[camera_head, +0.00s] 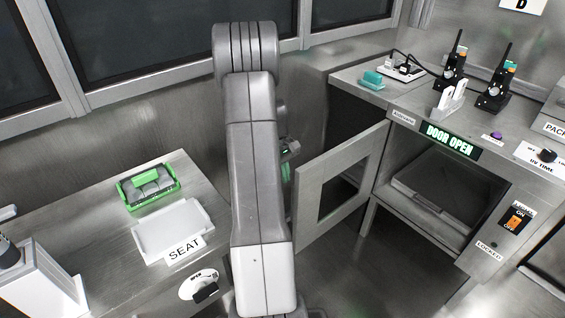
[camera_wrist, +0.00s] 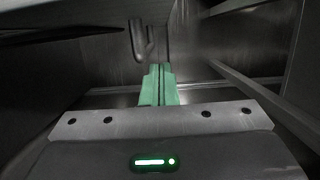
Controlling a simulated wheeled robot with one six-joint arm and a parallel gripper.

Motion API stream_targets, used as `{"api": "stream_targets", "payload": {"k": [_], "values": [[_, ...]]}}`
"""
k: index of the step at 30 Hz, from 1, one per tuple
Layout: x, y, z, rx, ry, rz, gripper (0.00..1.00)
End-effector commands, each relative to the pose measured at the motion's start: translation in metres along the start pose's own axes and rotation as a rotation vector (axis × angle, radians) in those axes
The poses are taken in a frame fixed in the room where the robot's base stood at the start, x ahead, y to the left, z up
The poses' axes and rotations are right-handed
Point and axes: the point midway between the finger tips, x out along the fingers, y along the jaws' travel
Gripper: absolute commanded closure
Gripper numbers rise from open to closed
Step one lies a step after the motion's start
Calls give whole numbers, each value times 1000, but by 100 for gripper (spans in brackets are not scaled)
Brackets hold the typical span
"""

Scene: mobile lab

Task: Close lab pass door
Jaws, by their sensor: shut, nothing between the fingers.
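The lab pass door (camera_head: 308,198), a grey panel with a square window opening, stands swung open on the left of the pass box (camera_head: 383,188). The box's front opening is uncovered, and a lit sign (camera_head: 450,140) above it reads "DOOR OPEN". My gripper (camera_head: 287,172) is partly hidden behind my arm, just left of the door's free edge; I cannot tell whether it touches. In the wrist view, its green fingers (camera_wrist: 158,84) are together and empty. A grey curved piece (camera_wrist: 141,42) shows beyond them; I cannot tell what it is.
A bench (camera_head: 105,232) at left holds a green rack (camera_head: 150,186) and a white "SEAT" tray (camera_head: 172,230). Two black radios (camera_head: 494,85) stand on top of the box. A flat grey tray (camera_head: 428,200) lies inside it. Open floor shows below the door.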

Motion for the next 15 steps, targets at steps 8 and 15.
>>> {"api": "stream_targets", "payload": {"k": [8, 15], "values": [[15, 0, 32, 2, 0, 1, 100], [16, 0, 40, 0, 0, 0, 100]]}}
